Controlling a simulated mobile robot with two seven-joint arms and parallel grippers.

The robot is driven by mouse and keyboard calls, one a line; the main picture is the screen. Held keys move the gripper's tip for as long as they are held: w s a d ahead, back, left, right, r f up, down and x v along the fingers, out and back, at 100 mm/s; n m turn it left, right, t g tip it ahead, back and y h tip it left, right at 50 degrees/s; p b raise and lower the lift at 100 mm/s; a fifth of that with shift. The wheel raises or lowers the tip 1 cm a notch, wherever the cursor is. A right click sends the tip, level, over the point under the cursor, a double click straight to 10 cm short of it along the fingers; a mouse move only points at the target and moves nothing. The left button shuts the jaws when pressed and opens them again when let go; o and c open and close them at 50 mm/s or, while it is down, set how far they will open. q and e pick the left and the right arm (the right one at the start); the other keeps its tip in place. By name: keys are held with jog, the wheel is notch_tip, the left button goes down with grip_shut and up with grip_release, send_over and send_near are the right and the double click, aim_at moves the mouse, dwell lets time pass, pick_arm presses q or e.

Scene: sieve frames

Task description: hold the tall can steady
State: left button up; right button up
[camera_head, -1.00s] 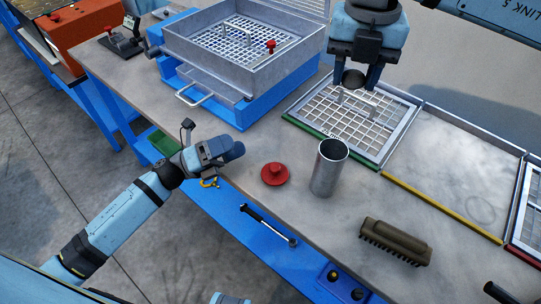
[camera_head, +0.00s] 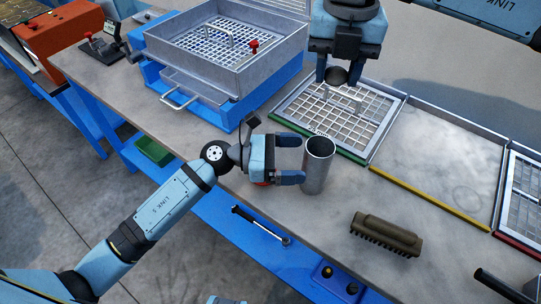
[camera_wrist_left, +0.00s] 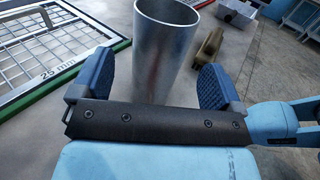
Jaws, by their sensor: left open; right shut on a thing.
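The tall can (camera_head: 319,168) is a grey metal cylinder with an open top, upright on the bench. It also shows in the left wrist view (camera_wrist_left: 164,50), its base hidden by the gripper. My left gripper (camera_head: 301,160) is open, with its fingers reaching to either side of the can. In the left wrist view the can stands ahead of the palm between the two blue fingers, with gaps showing beside it.
The sieve frame (camera_head: 372,141) with a green edge lies behind the can. A brown brush (camera_head: 386,235) lies to the can's right. A box with a mesh sieve (camera_head: 292,76) stands at the back left. The bench around the yellow edge strip (camera_head: 430,200) is mostly clear.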

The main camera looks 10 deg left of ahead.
aim_at(314, 158)
pick_arm(q)
jog(key=shift+x, duration=2.25)
jog(key=c, duration=1)
jog(key=c, duration=0.6)
jog(key=shift+c, duration=0.2)
